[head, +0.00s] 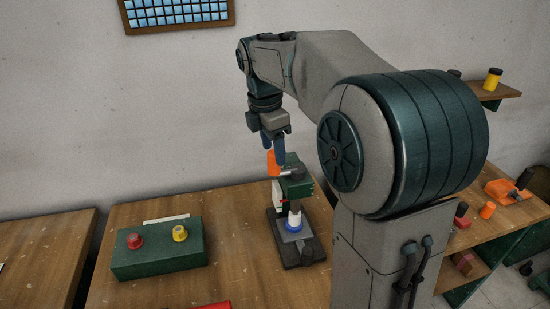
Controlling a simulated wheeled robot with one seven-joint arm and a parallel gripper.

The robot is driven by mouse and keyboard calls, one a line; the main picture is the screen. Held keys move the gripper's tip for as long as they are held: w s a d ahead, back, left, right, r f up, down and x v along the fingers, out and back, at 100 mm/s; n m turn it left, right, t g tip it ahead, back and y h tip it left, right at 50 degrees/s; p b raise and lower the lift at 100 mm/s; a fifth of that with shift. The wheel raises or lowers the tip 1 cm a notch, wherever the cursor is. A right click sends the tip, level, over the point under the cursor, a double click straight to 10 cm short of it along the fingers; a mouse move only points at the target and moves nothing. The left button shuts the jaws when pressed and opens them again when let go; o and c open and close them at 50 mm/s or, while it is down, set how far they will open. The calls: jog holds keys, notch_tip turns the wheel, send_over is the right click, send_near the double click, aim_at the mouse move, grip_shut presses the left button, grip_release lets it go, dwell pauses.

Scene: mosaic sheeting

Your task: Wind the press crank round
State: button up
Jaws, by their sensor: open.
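The press (295,222) stands on the wooden bench in the head view, with a dark base, a green upper body and a white and blue part at its middle. A crank arm (290,173) shows at the top of the press, with an orange handle (272,162) at its left end. My gripper (273,150) points down from above, its blue fingers at the orange handle. It is open. The fingers partly cover the handle, and I cannot tell whether they touch it. My arm hides what lies right of the press.
A green box (160,258) with a red button (134,241) and a yellow button (180,233) stands on the bench (240,212) left of the press. A red item (213,305) lies at the front edge of view. Shelves with small items stand at right.

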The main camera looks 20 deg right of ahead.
aim_at(273, 152)
jog(key=shift+d+f, duration=0.15)
jog(key=shift+f, duration=0.95)
jog(key=shift+d+f, duration=0.15)
jog(key=shift+f, duration=0.95)
jog(key=c, duration=1)
